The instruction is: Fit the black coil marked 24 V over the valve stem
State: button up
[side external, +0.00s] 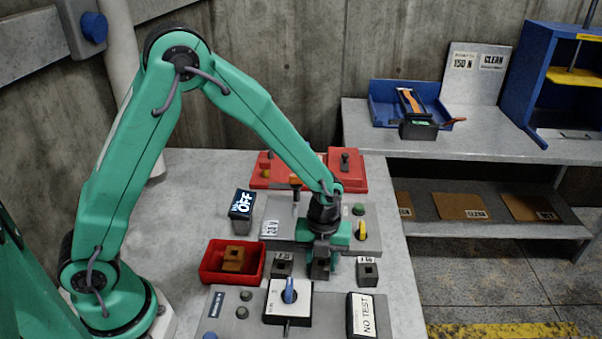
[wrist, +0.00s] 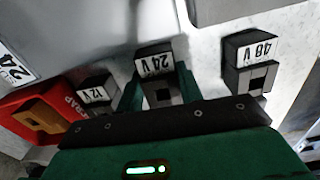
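The black coil marked 24 V (wrist: 160,68) is a dark block with a white label and a square hole. In the wrist view it sits between the two green fingers of my gripper (wrist: 160,92). In the side view my gripper (side external: 320,262) points down over this coil (side external: 320,270) at the table. The fingers are close to the coil's sides; I cannot tell whether they press on it. Similar coils marked 12 V (wrist: 97,92) and 48 V (wrist: 250,58) stand to either side. I cannot make out the valve stem for certain; my forearm and gripper cover part of the grey panel (side external: 285,212).
A red scrap tray (side external: 212,270) holding an orange-brown coil (side external: 234,259) stands left of the coils. A panel with a blue knob (side external: 290,292) and a NO TEST sign (side external: 362,314) lie in front. Red boxes (side external: 347,172) stand behind the grey panel.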

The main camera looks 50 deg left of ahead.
jog(key=shift+r, duration=0.15)
jog(key=shift+r, duration=0.8)
notch_tip(320, 180, up, 2)
jog(key=shift+r, duration=0.15)
jog(key=s+d+r, duration=0.7)
jog(key=s+d, duration=0.1)
jog(key=shift+s, duration=0.35)
jog(key=shift+w+a, duration=0.1)
